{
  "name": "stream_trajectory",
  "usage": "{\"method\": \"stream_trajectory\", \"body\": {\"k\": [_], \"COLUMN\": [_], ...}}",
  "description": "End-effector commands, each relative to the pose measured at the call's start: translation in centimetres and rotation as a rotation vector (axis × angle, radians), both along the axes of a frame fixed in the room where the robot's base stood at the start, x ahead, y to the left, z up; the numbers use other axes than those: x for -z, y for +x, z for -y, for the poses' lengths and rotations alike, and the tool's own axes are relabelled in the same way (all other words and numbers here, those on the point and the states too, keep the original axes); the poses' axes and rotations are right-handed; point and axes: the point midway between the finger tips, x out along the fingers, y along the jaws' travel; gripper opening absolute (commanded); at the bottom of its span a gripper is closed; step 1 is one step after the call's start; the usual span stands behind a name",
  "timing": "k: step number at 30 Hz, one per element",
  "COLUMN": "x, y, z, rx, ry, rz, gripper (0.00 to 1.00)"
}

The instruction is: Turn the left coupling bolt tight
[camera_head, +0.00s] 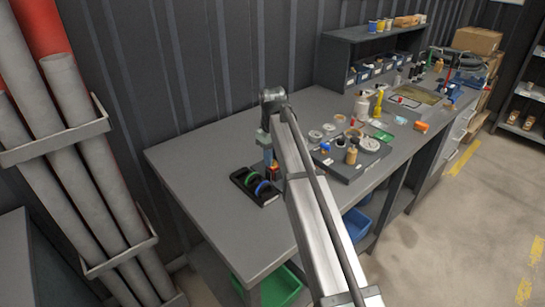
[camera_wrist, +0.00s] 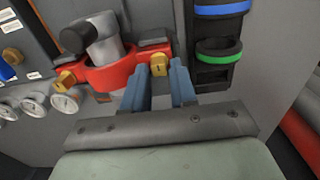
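A red coupling (camera_wrist: 108,76) with a grey pipe piece (camera_wrist: 98,42) in it shows in the wrist view. One yellow bolt (camera_wrist: 158,65) is on its right end, on the side towards the black holder, which is the left side in the head view. A second yellow bolt (camera_wrist: 67,80) is on the other end. My gripper (camera_wrist: 161,80) is open, its two blue fingers on either side of the first bolt, with gaps visible. In the head view my arm hides most of the coupling; a little red-orange (camera_head: 272,172) shows below my gripper.
A black holder (camera_wrist: 214,75) with a blue ring (camera_wrist: 222,9) and a green ring (camera_wrist: 218,50) is beside the coupling. Several gauges (camera_wrist: 65,101) lie on the other side. The grey bench (camera_head: 200,150) is clear at its left end. A dark board (camera_head: 350,165) with parts lies right of my arm.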

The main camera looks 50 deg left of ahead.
Motion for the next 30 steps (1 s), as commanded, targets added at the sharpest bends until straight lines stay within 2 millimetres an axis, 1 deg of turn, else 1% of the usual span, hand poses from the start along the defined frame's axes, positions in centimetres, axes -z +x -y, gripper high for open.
{"method": "stream_trajectory", "body": {"k": [8, 15, 17, 25, 30], "x": [0.09, 0.07, 0.07, 0.06, 0.06], "y": [0.0, 0.0, 0.0, 0.01, 0.03], "z": [-0.01, -0.01, -0.01, -0.01, -0.01], "rx": [0.0, 0.0, 0.0, 0.003, 0.037], "ry": [0.0, 0.0, 0.0, 0.0, 0.0], "rz": [0.0, 0.0, 0.0, 0.0, 0.0], "gripper": [0.27, 0.05, 0.0, 0.0, 0.0]}}
